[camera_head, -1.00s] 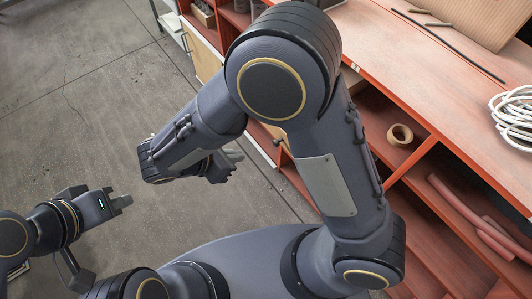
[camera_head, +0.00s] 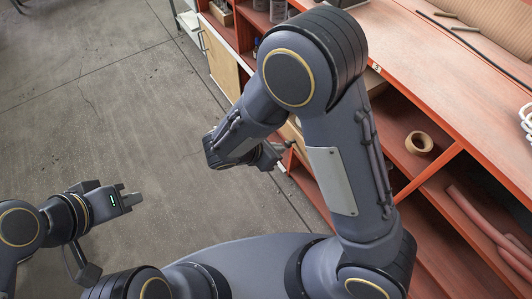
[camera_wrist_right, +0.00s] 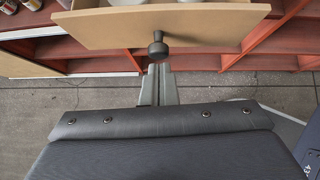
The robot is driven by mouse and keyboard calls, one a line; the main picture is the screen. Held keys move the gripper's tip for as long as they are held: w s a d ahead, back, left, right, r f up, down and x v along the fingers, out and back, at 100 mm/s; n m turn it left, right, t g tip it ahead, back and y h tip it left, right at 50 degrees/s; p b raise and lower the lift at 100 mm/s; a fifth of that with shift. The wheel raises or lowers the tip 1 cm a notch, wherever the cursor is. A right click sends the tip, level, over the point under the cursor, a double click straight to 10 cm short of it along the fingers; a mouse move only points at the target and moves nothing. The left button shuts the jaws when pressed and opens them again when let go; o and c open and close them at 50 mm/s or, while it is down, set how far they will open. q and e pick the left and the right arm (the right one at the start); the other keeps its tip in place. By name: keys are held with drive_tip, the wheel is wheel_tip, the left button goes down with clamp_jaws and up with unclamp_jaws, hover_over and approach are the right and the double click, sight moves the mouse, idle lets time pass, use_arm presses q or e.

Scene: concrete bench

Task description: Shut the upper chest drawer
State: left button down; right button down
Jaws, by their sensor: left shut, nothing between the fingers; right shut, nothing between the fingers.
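The upper chest drawer stands open in the right wrist view, with a pale wooden front (camera_wrist_right: 215,28) and a dark round knob (camera_wrist_right: 158,47). In the head view my right arm hides most of this drawer. My right gripper (camera_wrist_right: 158,72) is shut and empty, its fingertips at the knob; I cannot tell whether they touch it. It also shows in the head view (camera_head: 286,148), beside the chest. My left gripper (camera_head: 134,199) is shut and empty, over bare floor at the lower left.
The red chest (camera_head: 450,90) fills the right side, with open shelves holding a tape roll (camera_head: 418,142) and pink tubes (camera_head: 485,225). A pale cupboard door (camera_head: 220,62) is further back. The concrete floor (camera_head: 110,110) at left is clear.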

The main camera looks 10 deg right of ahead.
drive_tip(key=shift+w+d, duration=0.1)
drive_tip(key=shift+d, duration=0.1)
drive_tip(key=w+d, duration=0.1)
drive_tip(key=d, duration=0.3)
drive_tip(key=w+d, duration=0.2)
drive_tip(key=d, duration=0.1)
drive_tip(key=w+d, duration=0.1)
drive_tip(key=d, duration=0.3)
drive_tip(key=shift+w+d, duration=0.3)
drive_tip(key=shift+w, duration=0.05)
drive_tip(key=shift+w+d+r, duration=0.1)
drive_tip(key=shift+d, duration=0.15)
